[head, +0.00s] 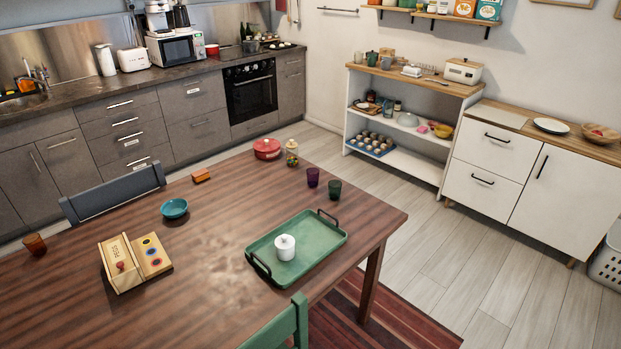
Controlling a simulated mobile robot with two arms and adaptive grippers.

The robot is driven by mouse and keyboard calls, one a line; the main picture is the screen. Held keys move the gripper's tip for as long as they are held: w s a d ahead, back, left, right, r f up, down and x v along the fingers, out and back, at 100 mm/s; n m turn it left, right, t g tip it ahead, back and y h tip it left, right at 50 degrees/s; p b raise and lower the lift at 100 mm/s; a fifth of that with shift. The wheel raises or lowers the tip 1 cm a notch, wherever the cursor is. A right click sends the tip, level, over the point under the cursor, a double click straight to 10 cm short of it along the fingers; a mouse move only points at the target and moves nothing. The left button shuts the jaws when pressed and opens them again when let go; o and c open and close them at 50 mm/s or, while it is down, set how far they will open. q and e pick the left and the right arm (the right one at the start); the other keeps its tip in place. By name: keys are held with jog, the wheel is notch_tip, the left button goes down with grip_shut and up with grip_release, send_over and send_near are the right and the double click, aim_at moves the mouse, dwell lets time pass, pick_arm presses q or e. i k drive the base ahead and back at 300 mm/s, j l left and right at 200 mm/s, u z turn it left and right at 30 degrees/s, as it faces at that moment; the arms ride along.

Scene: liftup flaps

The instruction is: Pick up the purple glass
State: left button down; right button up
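The purple glass (313,177) stands upright on the far right part of the wooden dining table (215,235). A dark green glass (334,190) stands just to its right, a little nearer. A glass jar with a yellow lid (292,153) stands behind it to the left. Nothing covers the purple glass in the head view. Neither of my grippers shows in this view.
A green tray (320,245) with a white pot (285,247) lies in front of the glasses. A red pot (267,149), a teal bowl (174,208) and a wooden box (117,265) are also on the table. Chairs (113,192) stand at the table's edges. Floor (450,255) is clear to the right.

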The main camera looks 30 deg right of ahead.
aim_at(313, 178)
jog(key=i+l+u, duration=0.35)
jog(key=l, duration=0.85)
jog(key=l+u, duration=0.4)
jog(key=l, duration=0.8)
jog(key=l+u, duration=0.35)
jog(key=l, duration=0.95)
